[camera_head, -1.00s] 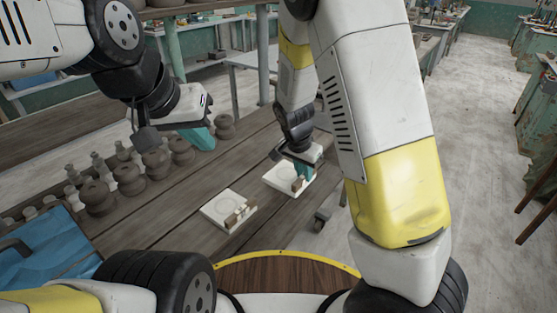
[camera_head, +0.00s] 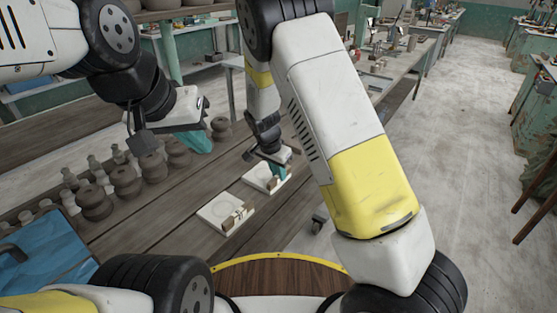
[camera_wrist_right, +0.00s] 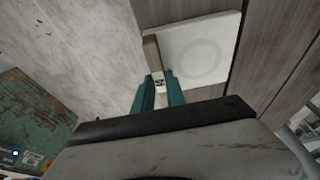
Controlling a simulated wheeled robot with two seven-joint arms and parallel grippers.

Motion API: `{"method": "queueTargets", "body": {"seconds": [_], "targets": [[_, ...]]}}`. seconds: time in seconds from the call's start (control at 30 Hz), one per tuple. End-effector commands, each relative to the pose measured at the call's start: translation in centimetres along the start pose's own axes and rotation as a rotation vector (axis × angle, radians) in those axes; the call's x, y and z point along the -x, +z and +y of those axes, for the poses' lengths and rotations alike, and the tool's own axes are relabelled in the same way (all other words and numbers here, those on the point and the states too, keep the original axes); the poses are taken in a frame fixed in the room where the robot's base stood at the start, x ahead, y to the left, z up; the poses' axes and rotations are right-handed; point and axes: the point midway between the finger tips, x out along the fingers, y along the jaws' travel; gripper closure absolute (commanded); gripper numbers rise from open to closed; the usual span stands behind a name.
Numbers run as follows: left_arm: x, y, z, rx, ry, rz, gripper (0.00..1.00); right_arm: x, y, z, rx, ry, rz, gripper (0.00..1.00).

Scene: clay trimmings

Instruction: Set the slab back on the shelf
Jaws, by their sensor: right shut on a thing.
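Two square white slabs, each with a ring mark and a small block piece at one edge, show in the head view. My right gripper (camera_head: 279,172) is shut on the farther slab (camera_head: 258,176) at its edge piece. In the right wrist view my teal fingers (camera_wrist_right: 159,92) close around the end of that piece, and the slab (camera_wrist_right: 205,45) extends beyond them, over the planks. I cannot tell whether it touches the wood. The nearer slab (camera_head: 218,209) lies on the planks. My left gripper (camera_head: 197,142) hangs near the clay pots, its finger gap not visible.
The slabs are over a grey plank surface (camera_head: 165,228). Several dark clay pots (camera_head: 125,180) stand in rows at the left, beside a blue cloth (camera_head: 45,255). A green cabinet (camera_head: 537,115) stands at the far right. Bare planks lie between the pots and slabs.

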Motion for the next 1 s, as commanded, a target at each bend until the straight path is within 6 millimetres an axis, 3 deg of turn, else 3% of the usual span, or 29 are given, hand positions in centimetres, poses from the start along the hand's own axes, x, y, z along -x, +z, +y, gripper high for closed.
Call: {"method": "queueTargets", "body": {"seconds": [0.17,0.2,0.3,0.67,0.83,1.0], "targets": [[0.0,0.0,0.0,0.000,0.000,0.000,1.00,-0.2,0.1,0.0,0.000,0.000,0.001,1.00],[0.0,0.0,0.0,0.000,0.000,0.000,1.00,-0.3,0.1,0.0,0.001,0.001,0.000,0.82],[0.0,0.0,0.0,0.000,0.000,0.000,1.00,-0.3,0.1,0.0,0.001,0.000,0.000,0.62],[0.0,0.0,0.0,0.000,0.000,0.000,1.00,0.0,0.0,0.0,0.000,-0.001,0.000,0.62],[0.0,0.0,0.0,0.000,0.000,0.000,1.00,2.1,0.0,-0.1,0.001,-0.004,0.001,0.62],[0.0,0.0,0.0,0.000,0.000,0.000,1.00,5.9,0.0,-0.1,0.001,-0.005,0.001,0.62]]}}
